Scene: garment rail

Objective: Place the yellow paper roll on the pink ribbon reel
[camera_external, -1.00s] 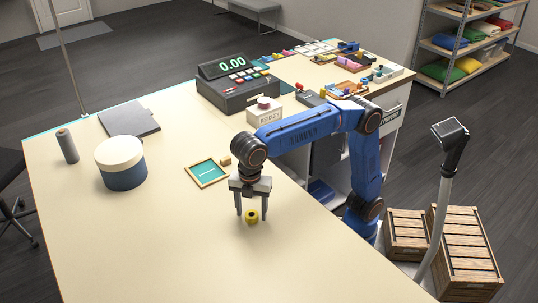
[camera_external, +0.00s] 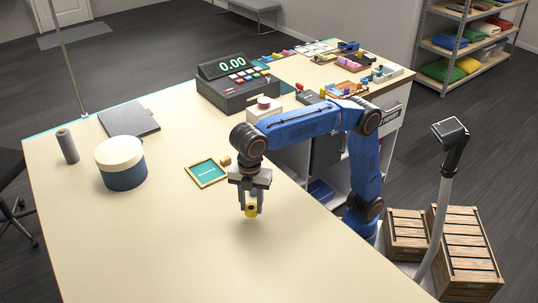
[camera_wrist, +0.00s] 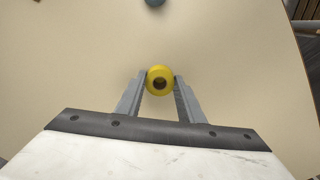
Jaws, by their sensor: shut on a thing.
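The yellow paper roll (camera_external: 251,211) is a small yellow cylinder with a dark hole in its end, over the front part of the cream counter. My gripper (camera_external: 250,206) points down and is shut on the roll. In the wrist view the roll (camera_wrist: 159,80) sits between the tips of my two grey fingers (camera_wrist: 160,85), its round end and hole facing the camera. I cannot tell whether it is clear of the counter. I cannot pick out the pink ribbon reel for certain; small pink items (camera_external: 351,65) lie in a tray on the far counter.
A teal-centred wooden frame (camera_external: 207,173) and a small wooden block (camera_external: 226,161) lie just behind my gripper. A round blue-and-cream box (camera_external: 121,165) and a grey cylinder (camera_external: 67,146) stand left. A cash register (camera_external: 238,86) stands behind. The counter's front left is clear.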

